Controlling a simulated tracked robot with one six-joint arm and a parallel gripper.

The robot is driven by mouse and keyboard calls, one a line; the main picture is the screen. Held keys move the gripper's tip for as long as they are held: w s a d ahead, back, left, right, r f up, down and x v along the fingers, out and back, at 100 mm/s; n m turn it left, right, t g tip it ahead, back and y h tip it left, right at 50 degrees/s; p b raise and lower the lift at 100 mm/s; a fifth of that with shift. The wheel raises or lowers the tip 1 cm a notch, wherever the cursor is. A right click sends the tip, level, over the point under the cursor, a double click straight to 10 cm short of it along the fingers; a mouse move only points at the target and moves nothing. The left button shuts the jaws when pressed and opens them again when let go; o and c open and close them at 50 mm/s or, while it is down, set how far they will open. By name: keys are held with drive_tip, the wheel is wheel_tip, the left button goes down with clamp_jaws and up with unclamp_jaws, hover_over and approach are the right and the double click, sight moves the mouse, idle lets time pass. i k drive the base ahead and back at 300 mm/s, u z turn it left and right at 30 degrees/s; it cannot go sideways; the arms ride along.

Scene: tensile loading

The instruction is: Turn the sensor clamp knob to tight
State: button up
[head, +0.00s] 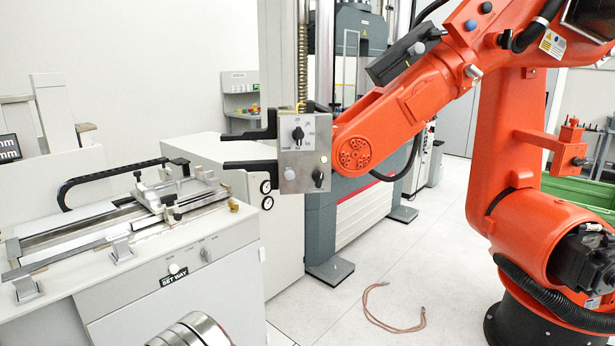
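My gripper (226,150) points left, its two black fingers apart with nothing visible between them. It hangs in the air right of and above the pale bench (110,285), clear of it. A metal carriage (175,190) with small black clamp parts (170,206) sits on the bench's rail. On the bench front are a pale round knob (174,268) and a small switch (205,253) above a "SET WAY" label. A grey plate (290,178) with dark knobs and a dial scale shows at the gripper's base. I cannot tell which knob is the sensor clamp knob, nor its setting.
A black cable chain (110,175) arches behind the rail. A grey testing frame (345,225) with a threaded column stands behind my arm. A reddish cable (392,318) lies on the floor. A green crate (580,194) is at right. The central floor is otherwise clear.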

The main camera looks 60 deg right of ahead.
sight(318, 177)
drive_tip(key=z, duration=0.2)
drive_tip(key=i, duration=0.65)
drive_tip(key=z, duration=0.85)
drive_tip(key=i, duration=0.65)
drive_tip(key=z, duration=0.4)
